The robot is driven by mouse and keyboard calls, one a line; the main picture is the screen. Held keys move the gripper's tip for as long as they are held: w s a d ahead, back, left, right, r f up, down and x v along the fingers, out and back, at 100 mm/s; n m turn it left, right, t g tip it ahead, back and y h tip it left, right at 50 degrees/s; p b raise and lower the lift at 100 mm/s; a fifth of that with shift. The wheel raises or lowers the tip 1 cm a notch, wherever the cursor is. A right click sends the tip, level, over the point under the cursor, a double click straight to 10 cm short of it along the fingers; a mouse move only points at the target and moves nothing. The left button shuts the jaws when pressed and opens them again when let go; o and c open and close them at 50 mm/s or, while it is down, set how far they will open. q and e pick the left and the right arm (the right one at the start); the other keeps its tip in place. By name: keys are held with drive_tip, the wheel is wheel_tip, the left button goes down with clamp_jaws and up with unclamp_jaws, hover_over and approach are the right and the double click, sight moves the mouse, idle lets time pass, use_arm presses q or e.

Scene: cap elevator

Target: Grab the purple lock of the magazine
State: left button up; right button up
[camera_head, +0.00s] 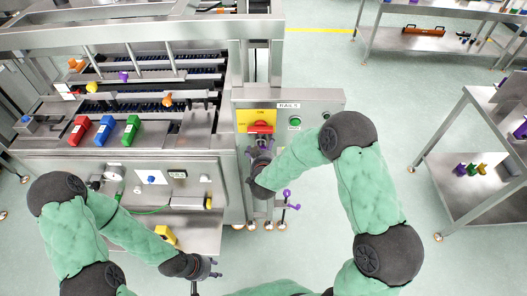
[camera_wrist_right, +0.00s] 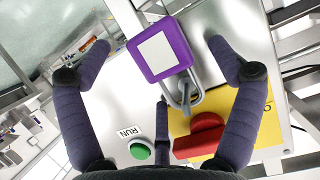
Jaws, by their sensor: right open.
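A purple padlock (camera_wrist_right: 160,48) with a white label shows between the fingers in the right wrist view. Its grey shackle (camera_wrist_right: 194,92) hangs near a red switch handle (camera_wrist_right: 199,137) on a yellow plate. My right gripper (camera_head: 262,148) is at the control panel in the head view, in front of the red handle (camera_head: 261,127). Its fingers are spread on both sides of the padlock, with visible gaps and no clear contact. In the head view I cannot make out the padlock behind the gripper. My left gripper (camera_head: 206,269) is low at the front; its fingers are too small to judge.
A green button (camera_wrist_right: 139,151) marked RUN sits beside the red handle. Purple hooked parts (camera_head: 289,200) hang below the panel. The machine (camera_head: 150,165) with red, blue and green boxes stands left. A shelf cart (camera_head: 462,200) stands right, with open floor between.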

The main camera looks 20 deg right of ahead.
drive_tip(key=c, duration=1.3)
drive_tip(key=shift+c, duration=0.3)
drive_tip(key=shift+r+p, duration=0.35)
drive_tip(key=shift+r, duration=0.25)
drive_tip(key=shift+s+a, duration=0.2)
drive_tip(key=shift+s, duration=0.55)
drive_tip(key=shift+s+a, duration=0.2)
drive_tip(key=shift+s, duration=0.5)
drive_tip(key=shift+s, duration=0.1)
drive_tip(key=f+p+v, duration=0.1)
drive_tip(key=v, duration=0.5)
drive_tip(key=shift+s+a+p, duration=0.2)
drive_tip(key=shift+s+p, duration=0.1)
drive_tip(key=shift+s, duration=0.3)
idle(0.6)
drive_tip(key=shift+f, duration=0.1)
